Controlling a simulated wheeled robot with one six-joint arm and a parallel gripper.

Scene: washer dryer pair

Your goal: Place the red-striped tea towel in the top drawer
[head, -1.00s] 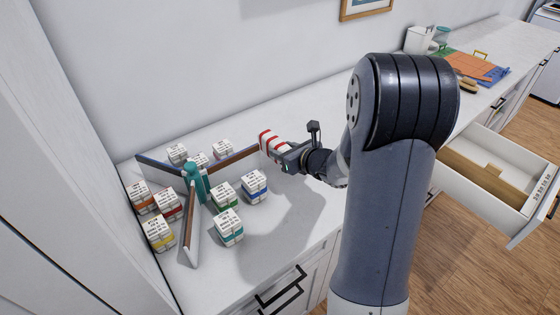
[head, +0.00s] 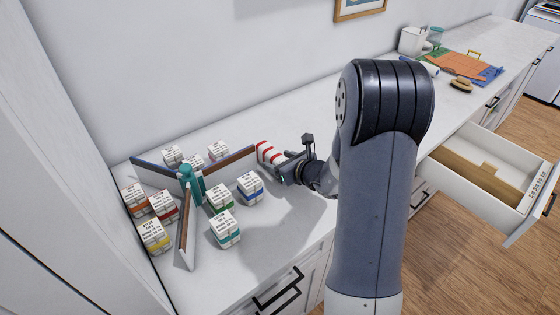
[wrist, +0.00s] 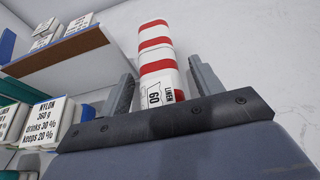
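The red-striped tea towel (head: 268,153), a folded white block with red stripes, is at my gripper's tip in the head view. In the wrist view the towel (wrist: 157,65) stands between the two fingers, with a printed label near its base. The top drawer (head: 490,178) is pulled out at the right, below the counter, with a wooden divider inside.
A divider stand with a teal hub (head: 188,178) and several labelled cubes (head: 226,229) are left of my gripper. Colored boards (head: 462,64) and a brush (head: 461,86) lie farther along the counter. The counter between is mostly clear.

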